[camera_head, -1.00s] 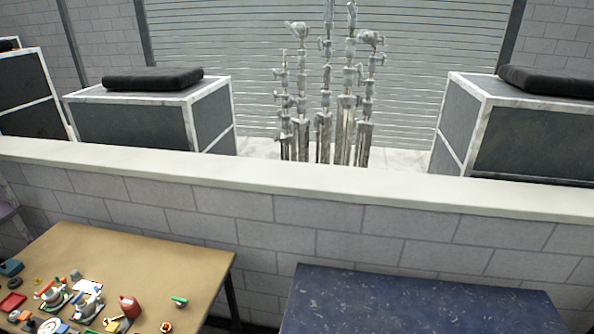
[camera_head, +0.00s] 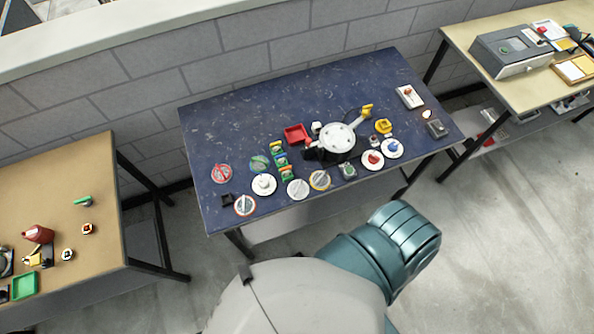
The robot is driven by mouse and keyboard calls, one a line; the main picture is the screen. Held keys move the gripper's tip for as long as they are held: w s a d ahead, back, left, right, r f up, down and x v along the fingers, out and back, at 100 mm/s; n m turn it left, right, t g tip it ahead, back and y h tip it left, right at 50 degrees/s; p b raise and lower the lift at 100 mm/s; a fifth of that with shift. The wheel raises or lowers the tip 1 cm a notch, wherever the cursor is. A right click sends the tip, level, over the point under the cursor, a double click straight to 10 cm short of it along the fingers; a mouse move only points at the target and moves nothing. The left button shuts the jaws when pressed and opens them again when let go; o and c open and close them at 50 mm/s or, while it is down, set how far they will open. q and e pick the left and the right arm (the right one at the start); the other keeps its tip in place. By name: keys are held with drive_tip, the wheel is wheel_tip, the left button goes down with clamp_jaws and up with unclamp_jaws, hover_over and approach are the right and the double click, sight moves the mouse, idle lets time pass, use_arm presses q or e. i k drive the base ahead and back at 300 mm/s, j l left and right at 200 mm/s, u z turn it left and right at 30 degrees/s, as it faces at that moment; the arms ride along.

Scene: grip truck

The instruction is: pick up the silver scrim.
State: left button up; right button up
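I cannot make out a silver scrim in the present view. Neither of my grippers shows. A white and teal part of my own body fills the bottom middle of the head view and hides some of the floor in front of the blue table.
A blue table (camera_head: 235,110) holds knobs, buttons and a round white device (camera_head: 336,138). A tan table (camera_head: 75,172) with small parts stands at left. A beige table (camera_head: 480,35) with a grey box (camera_head: 511,51) stands at right. A block wall (camera_head: 150,65) runs behind. Floor (camera_head: 500,230) at lower right is clear.

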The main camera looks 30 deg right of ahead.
sight(321, 179)
drive_tip(key=k+z, duration=0.1)
drive_tip(key=z, duration=1.35)
